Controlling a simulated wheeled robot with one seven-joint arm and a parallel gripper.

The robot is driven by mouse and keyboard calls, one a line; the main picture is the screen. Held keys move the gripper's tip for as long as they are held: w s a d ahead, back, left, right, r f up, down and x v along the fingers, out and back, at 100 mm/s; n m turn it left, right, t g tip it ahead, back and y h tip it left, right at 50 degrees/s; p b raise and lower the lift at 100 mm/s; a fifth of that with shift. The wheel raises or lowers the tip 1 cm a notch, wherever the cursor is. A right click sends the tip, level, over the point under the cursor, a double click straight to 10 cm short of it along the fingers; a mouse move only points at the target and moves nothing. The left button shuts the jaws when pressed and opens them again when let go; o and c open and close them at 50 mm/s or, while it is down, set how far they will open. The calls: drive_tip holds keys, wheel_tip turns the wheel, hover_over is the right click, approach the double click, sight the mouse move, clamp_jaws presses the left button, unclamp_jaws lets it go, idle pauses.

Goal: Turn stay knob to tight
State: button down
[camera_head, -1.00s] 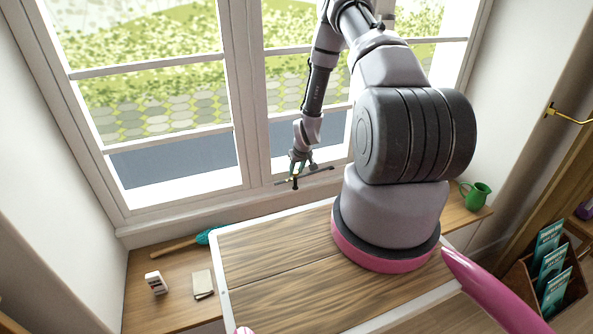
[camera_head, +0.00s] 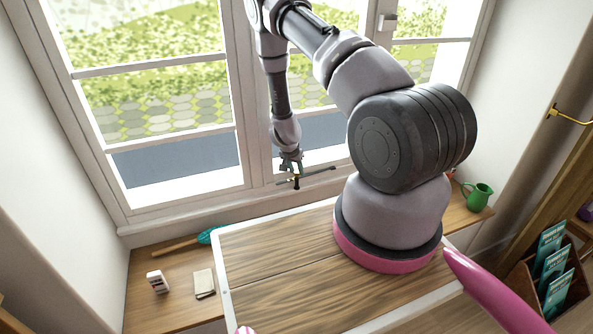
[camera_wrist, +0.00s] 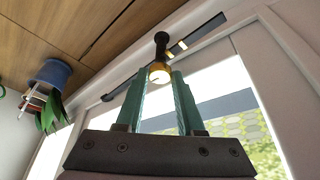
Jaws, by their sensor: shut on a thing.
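The dark stay bar (camera_head: 320,173) lies along the window's lower frame in the head view. It crosses the top of the wrist view (camera_wrist: 205,35) and has slots in it. The stay knob shows in the wrist view as a brass-coloured round end (camera_wrist: 160,73), with a black stem (camera_wrist: 161,46) beyond it at the bar. My gripper (camera_wrist: 160,80) has its two teal fingers on either side of the brass end and is shut on it. In the head view my gripper (camera_head: 291,168) is at the bar. The knob's tight or loose marking cannot be made out.
The window frame (camera_head: 245,120) stands close behind the bar. The wrist view shows a blue pot (camera_wrist: 52,74) at left.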

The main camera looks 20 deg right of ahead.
drive_tip(key=shift+m+g, duration=0.3)
drive_tip(key=shift+m, duration=0.2)
drive_tip(key=c, duration=0.5)
unclamp_jaws()
drive_tip(key=shift+c, duration=0.2)
